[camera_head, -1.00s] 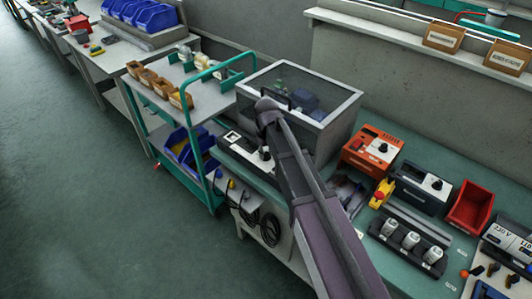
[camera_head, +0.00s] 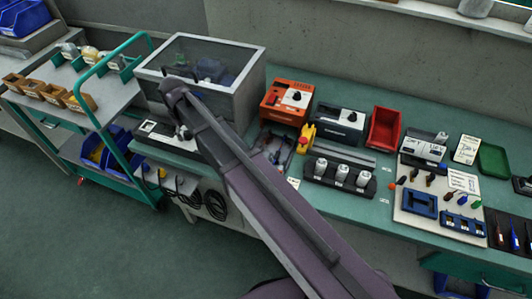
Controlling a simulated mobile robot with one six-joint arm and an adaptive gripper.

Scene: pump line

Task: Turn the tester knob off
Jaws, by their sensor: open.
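My arm reaches from the bottom of the head view to the enclosed tester box at left. Two other units carry knobs: an orange unit (camera_head: 275,103) with a black knob (camera_head: 296,96), and a dark unit (camera_head: 329,127) with a knob (camera_head: 352,116) on a white plate. Which of these is the tester knob is not clear.
A clear-lidded enclosure (camera_head: 245,90) stands behind the panel. A yellow-and-red stop button (camera_head: 306,136), a holder with white cylinders (camera_head: 320,181) and a red bin (camera_head: 384,126) are on the green bench. A cart with a green handle (camera_head: 103,50) stands at left.

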